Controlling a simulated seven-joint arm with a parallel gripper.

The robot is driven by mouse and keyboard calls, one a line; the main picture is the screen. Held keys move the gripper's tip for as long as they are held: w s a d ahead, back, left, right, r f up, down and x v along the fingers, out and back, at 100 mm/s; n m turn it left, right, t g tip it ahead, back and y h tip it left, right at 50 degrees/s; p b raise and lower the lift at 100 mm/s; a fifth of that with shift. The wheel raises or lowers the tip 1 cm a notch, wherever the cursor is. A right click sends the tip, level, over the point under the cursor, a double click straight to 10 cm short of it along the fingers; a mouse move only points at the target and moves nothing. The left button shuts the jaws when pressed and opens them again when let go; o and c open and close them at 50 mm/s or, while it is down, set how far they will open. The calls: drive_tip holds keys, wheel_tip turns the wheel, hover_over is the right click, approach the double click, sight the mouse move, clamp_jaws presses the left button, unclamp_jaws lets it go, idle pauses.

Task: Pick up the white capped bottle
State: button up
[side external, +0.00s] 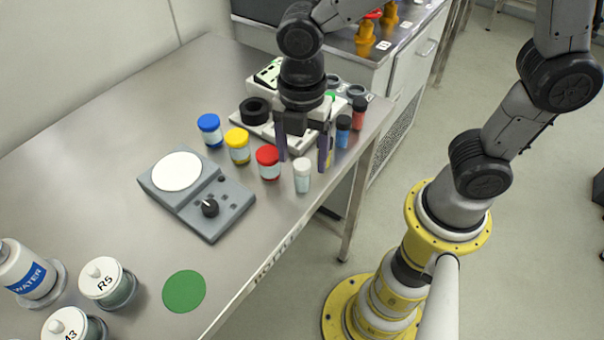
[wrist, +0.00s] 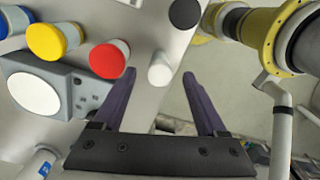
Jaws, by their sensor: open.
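The white capped bottle (side external: 302,176) stands upright near the table's edge, at the right end of a row of capped bottles. My gripper (side external: 304,163) is open and empty, pointing down above and around the bottle's area in the side view. In the wrist view my gripper (wrist: 159,74) has its two purple fingers spread wide. I cannot tell the exact height between fingertips and cap.
A red-capped bottle (side external: 268,162) stands close on the left, then yellow-capped (side external: 238,146) and blue-capped (side external: 209,130) bottles. A grey stirrer plate (side external: 196,193) lies in front. Small vials (side external: 343,131) and a white instrument stand behind. A green disc (side external: 184,291) lies on bare table.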

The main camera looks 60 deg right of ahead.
sight(302, 177)
drive_tip(key=shift+f, duration=3.15)
clamp_jaws()
